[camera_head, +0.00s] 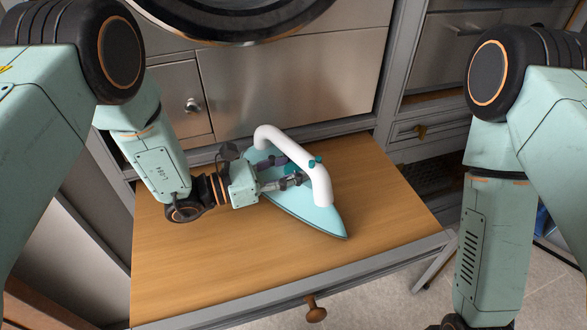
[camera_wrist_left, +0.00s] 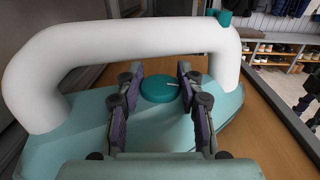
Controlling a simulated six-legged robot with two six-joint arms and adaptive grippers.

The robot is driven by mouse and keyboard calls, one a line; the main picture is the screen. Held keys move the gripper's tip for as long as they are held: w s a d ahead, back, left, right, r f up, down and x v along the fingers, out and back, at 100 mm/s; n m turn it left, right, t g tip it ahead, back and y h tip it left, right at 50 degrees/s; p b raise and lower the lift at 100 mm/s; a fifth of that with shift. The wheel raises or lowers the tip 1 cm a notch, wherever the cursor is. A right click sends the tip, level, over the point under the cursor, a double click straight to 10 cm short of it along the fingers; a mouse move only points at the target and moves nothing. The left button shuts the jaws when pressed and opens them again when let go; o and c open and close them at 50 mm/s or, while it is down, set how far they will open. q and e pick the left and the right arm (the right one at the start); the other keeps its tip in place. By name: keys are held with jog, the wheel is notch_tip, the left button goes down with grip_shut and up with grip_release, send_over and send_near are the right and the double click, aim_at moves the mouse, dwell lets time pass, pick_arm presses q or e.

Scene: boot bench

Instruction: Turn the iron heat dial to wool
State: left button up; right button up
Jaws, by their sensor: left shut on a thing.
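The pale teal iron (camera_head: 322,220) lies on the wooden bench top with its tip towards the front right. Its white handle (camera_head: 319,185) arches over the body, with a small teal button on it (camera_head: 316,161). The round teal heat dial (camera_wrist_left: 160,89) sits on the body under the handle, with a short pale mark near its right edge. My left gripper (camera_wrist_left: 160,76) reaches in under the handle and is shut on the dial, one finger at each side. No setting labels are readable. My right arm (camera_head: 488,240) is at the right; its gripper is out of view.
The wooden bench top (camera_head: 190,270) is clear in front and to the left of the iron. A drawer with a round wooden knob (camera_head: 315,310) is below its front edge. Metal cabinet fronts (camera_head: 290,85) stand close behind. Shelves of shoes (camera_wrist_left: 275,48) show far off.

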pick_arm(q)
jog(key=shift+m+g+h+b, duration=0.55)
jog(key=shift+m+g, duration=0.55)
jog(key=shift+g, duration=0.5)
jog(key=o, duration=1.1)
jog(key=shift+o, duration=0.2)
jog(key=shift+a, duration=0.1)
jog(key=a, duration=0.4)
jog(key=s+a, duration=0.1)
jog(key=a, duration=0.3)
jog(key=s+a, duration=0.1)
jog(key=a, duration=0.2)
jog(key=shift+a, duration=0.4)
jog(key=shift+o, duration=0.2)
